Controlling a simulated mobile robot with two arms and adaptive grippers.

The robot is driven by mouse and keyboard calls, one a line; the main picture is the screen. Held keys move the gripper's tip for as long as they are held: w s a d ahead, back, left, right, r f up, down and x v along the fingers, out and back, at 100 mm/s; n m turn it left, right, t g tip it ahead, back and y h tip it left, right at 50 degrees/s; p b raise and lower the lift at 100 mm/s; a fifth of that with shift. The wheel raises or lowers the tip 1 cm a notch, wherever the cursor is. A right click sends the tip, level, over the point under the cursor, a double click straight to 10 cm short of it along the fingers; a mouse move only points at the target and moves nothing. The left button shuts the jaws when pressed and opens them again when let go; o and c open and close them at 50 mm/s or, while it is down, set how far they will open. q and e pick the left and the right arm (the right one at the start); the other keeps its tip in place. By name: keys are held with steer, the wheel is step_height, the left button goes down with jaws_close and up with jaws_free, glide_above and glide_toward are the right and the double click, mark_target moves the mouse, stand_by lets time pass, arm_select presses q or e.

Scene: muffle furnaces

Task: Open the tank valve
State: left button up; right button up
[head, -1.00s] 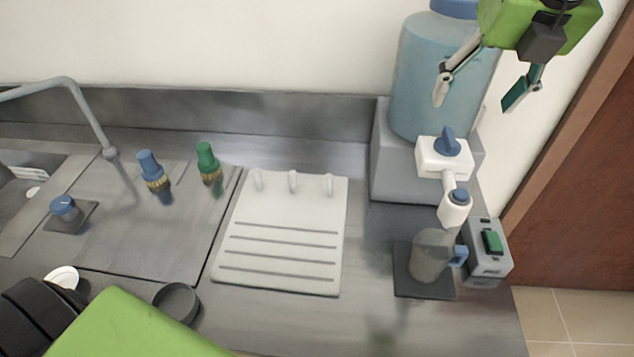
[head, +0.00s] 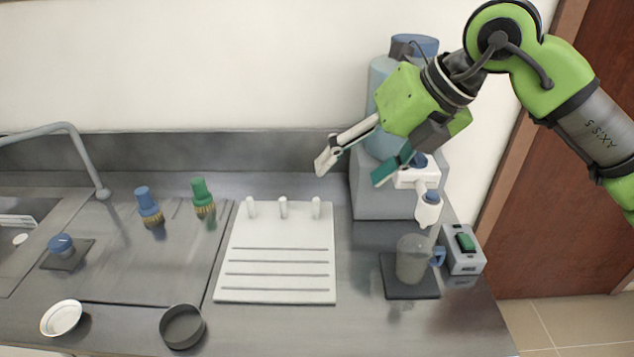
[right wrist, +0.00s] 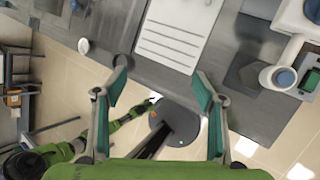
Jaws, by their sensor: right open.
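The blue tank (head: 378,105) stands on a grey block at the back right, partly hidden behind my right gripper. Its white valve body (head: 412,180) carries a blue knob (head: 419,160). A spout leads down to a clear jug (head: 411,262) on a dark pad. My right gripper (head: 352,170) is open and empty, in front of the tank and left of the knob, apart from it. Its two fingers also show in the right wrist view (right wrist: 161,78), with nothing between them. My left arm (right wrist: 60,157) shows small in the right wrist view; its fingers are unclear.
A white rack (head: 275,285) with pegs lies on the steel counter left of the jug. A grey switch box (head: 464,262) with a green switch sits right of it.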

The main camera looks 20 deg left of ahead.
steer(key=shift+s+a+n+g+y, duration=0.2)
steer(key=shift+s+a+g+y, duration=0.2)
steer(key=shift+s+a+y, duration=0.45)
steer(key=shift+s+a+n+g+y, duration=0.2)
steer(key=shift+s+a+g+y, duration=0.25)
steer(key=shift+s+a, duration=0.8)
